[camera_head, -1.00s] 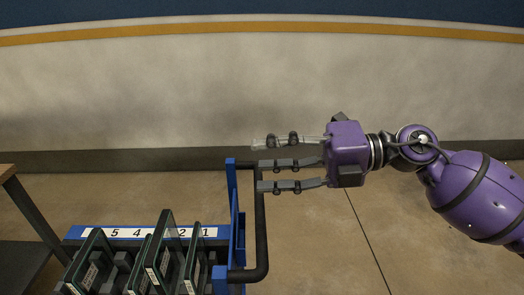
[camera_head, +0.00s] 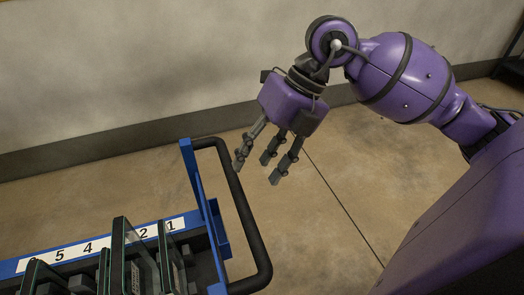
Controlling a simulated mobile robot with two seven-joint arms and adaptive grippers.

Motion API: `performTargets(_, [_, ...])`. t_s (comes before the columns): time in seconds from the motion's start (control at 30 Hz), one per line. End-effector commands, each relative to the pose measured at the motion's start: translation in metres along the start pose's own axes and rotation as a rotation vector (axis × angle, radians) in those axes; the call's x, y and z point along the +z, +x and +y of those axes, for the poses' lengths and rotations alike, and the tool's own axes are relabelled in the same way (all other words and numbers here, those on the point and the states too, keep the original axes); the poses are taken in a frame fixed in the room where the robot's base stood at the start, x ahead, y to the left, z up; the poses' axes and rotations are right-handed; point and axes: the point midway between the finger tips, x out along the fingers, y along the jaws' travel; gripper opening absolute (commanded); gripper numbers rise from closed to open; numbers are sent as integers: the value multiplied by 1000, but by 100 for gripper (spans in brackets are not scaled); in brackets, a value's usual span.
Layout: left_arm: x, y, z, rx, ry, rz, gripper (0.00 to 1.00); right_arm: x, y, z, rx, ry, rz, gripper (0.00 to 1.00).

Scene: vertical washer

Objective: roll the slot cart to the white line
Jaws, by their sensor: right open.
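The blue slot cart (camera_head: 207,205) stands at the lower left, with a numbered white strip (camera_head: 88,250) and several dark glass-like panels (camera_head: 137,262) upright in its slots. Its black handle (camera_head: 242,205) loops out on the right side. My right gripper (camera_head: 262,169) is open and empty, pointing down, just to the right of the handle; whether it touches the handle I cannot tell, but a gap seems to show. The white line is not in view. My left gripper is not in view.
A pale wall with a dark baseboard (camera_head: 100,148) runs behind the cart. Bare concrete floor (camera_head: 340,225) with a dark seam lies to the right of the cart. A dark piece of furniture (camera_head: 509,70) stands at the upper right edge.

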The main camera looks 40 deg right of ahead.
Motion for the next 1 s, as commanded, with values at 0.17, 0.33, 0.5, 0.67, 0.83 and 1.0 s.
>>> performTargets(0.17, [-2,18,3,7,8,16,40,-1,31,-2,0,-1,6,47])
performTargets(0.33, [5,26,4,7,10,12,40,-1,54,-2,-1,-1,5,47])
performTargets(0.5, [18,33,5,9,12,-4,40,0,75,-2,-1,-1,2,47])
performTargets(0.67, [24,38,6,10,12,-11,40,0,89,-1,0,-1,2,47])
performTargets(0.83, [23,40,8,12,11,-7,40,0,95,0,1,-1,1,47])
performTargets(1.0, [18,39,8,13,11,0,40,0,95,0,1,-1,0,47])
